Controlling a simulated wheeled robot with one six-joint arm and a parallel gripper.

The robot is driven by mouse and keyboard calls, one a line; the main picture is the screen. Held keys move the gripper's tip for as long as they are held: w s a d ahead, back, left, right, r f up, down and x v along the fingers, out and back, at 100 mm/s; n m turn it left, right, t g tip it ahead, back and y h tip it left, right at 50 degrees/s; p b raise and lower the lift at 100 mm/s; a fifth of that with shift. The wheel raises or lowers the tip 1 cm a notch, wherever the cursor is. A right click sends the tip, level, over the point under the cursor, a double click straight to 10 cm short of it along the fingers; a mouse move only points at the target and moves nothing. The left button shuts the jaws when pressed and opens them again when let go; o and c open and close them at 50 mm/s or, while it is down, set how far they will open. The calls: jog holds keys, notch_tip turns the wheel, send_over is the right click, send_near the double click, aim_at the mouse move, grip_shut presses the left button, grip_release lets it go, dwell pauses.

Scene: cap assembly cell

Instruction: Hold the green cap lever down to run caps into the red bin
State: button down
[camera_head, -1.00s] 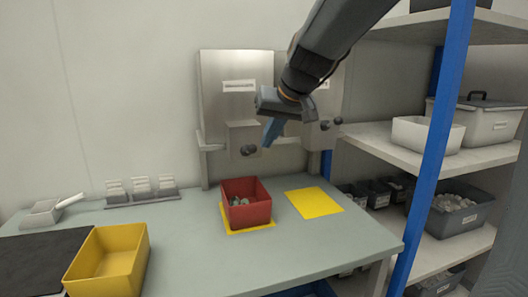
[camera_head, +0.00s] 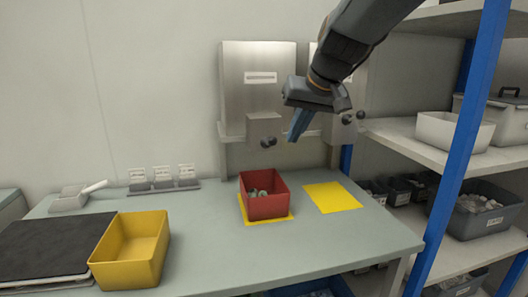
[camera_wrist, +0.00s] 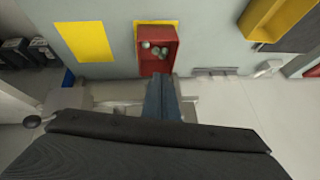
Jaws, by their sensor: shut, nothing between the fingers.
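The red bin (camera_head: 266,208) stands on a yellow mat (camera_head: 290,214) below the left dispenser (camera_head: 255,90). Several pale greenish caps lie in it, and they also show in the wrist view (camera_wrist: 155,48). The left dispenser has a lever with a dark knob (camera_head: 268,142) at its front. A second dark knob (camera_head: 348,118) belongs to the right dispenser, partly hidden behind my arm. No green shows on either knob, and the labels are too small to read. My gripper (camera_head: 292,139) is shut and empty, pointing down just right of the left knob, seemingly apart from it.
A bare yellow mat (camera_head: 333,197) lies right of the red bin. A yellow bin (camera_head: 130,255) and a dark mat (camera_head: 50,245) are at the table's left. Small labelled holders (camera_head: 163,182) stand at the back. A blue shelf post (camera_head: 465,140) and loaded shelves stand right.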

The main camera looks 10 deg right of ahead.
jog(key=s+f+g+h, duration=0.1)
jog(key=s+f+g, duration=0.5)
jog(key=s+f, duration=1.5)
notch_tip(320, 180, down, 4)
jog(key=shift+s+d+r+g+h, duration=0.15)
jog(key=shift+g+h, duration=0.15)
